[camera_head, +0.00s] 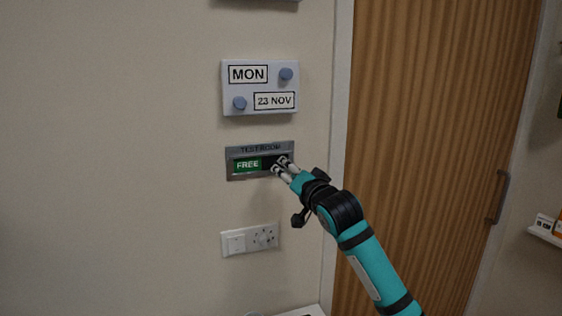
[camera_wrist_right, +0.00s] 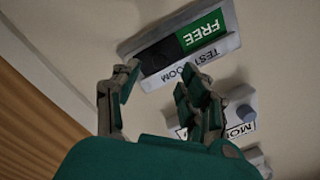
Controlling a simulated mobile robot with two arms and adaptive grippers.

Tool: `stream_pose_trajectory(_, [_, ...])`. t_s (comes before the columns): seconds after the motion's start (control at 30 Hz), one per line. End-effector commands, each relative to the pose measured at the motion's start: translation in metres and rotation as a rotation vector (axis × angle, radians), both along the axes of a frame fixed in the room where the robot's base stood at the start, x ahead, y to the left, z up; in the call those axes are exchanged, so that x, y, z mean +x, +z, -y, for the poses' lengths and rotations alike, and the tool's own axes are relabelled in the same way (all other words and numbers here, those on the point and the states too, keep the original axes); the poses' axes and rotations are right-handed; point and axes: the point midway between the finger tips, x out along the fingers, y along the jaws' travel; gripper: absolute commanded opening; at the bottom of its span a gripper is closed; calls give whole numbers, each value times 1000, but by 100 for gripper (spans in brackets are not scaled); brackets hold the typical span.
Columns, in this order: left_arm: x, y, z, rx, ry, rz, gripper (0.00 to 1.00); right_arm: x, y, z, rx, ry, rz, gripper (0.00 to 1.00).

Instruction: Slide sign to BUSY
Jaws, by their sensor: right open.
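The sign (camera_head: 232,174) is a grey frame on the wall, marked "TEST ROOM". Its green panel (camera_head: 247,164) reads "FREE" on the left, with a dark part to the right. In the right wrist view the sign (camera_wrist_right: 160,82) appears upside down, with the green FREE panel (camera_wrist_right: 203,31) at the upper right. My right gripper (camera_head: 280,165) is at the right, dark end of the sign and covers part of it in the head view. Its fingers (camera_wrist_right: 160,85) are apart with nothing between them. I cannot tell whether they touch the sign. My left gripper is not in view.
A calendar box (camera_head: 260,102) with "MON", "23 NOV" and two blue knobs is on the wall above the sign. A switch and socket plate (camera_head: 250,240) is below it. A wooden door (camera_head: 430,120) with a handle (camera_head: 499,197) stands to the right.

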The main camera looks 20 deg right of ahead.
Motion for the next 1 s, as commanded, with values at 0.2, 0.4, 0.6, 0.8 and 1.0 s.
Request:
stream_pose_trajectory(0.2, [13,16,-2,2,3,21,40,34,2,-4,0,-1,-1,44])
stream_pose_trajectory(0.4, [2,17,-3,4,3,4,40,46,1,-5,0,-1,1,44])
stream_pose_trajectory(0.6, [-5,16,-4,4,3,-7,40,47,0,-5,-1,-1,1,44])
stream_pose_trajectory(0.8, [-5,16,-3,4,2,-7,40,47,0,-5,-1,-1,1,27])
stream_pose_trajectory(1.0, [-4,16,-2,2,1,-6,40,46,0,-5,-1,-1,1,1])
